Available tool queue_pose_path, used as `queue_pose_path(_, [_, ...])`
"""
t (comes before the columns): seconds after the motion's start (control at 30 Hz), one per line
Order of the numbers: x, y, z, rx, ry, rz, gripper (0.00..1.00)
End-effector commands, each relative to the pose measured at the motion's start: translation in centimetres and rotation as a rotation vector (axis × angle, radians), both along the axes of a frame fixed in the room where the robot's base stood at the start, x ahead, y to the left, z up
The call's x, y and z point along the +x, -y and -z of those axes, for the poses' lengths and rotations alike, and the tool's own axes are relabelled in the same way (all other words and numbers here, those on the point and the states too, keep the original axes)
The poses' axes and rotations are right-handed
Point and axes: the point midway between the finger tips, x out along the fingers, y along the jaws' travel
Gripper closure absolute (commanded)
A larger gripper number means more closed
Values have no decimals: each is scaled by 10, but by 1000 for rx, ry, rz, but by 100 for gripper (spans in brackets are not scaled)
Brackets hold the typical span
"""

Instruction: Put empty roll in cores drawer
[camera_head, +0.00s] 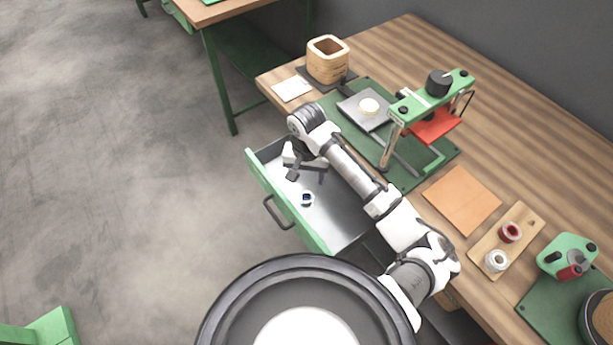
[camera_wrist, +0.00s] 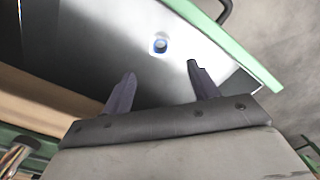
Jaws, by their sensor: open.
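The drawer (camera_head: 335,222) stands pulled out from the table, with a green front and a grey metal floor; it also shows in the wrist view (camera_wrist: 88,50). A small roll (camera_head: 307,199) with a dark blue and white end lies on the drawer floor, and it shows in the wrist view (camera_wrist: 160,44) beyond my fingertips. Whether it is empty I cannot tell. My gripper (camera_head: 308,172) is over the drawer, toward its far end. Its two fingers (camera_wrist: 160,78) are apart with nothing between them, and the roll is clear of both.
A green press (camera_head: 432,100) with a red plate stands on the wooden table. A wooden pot (camera_head: 327,60) is at the far corner. A board with two spools (camera_head: 518,238) and an orange sheet (camera_head: 461,199) lie to the right. The floor left of the drawer is clear.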

Motion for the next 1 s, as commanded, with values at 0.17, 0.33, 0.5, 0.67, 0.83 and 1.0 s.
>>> queue_pose_path(0.17, [0,0,-9,0,-1,-1,40])
queue_pose_path(0.33, [-1,0,-10,0,-1,-1,40])
queue_pose_path(0.5, [11,-25,-19,36,63,-53,40])
queue_pose_path(0.67, [44,-128,-68,198,339,-265,40])
queue_pose_path(0.83, [48,-268,-170,448,756,-551,40])
queue_pose_path(1.0, [-3,-373,-296,711,1194,-772,40])
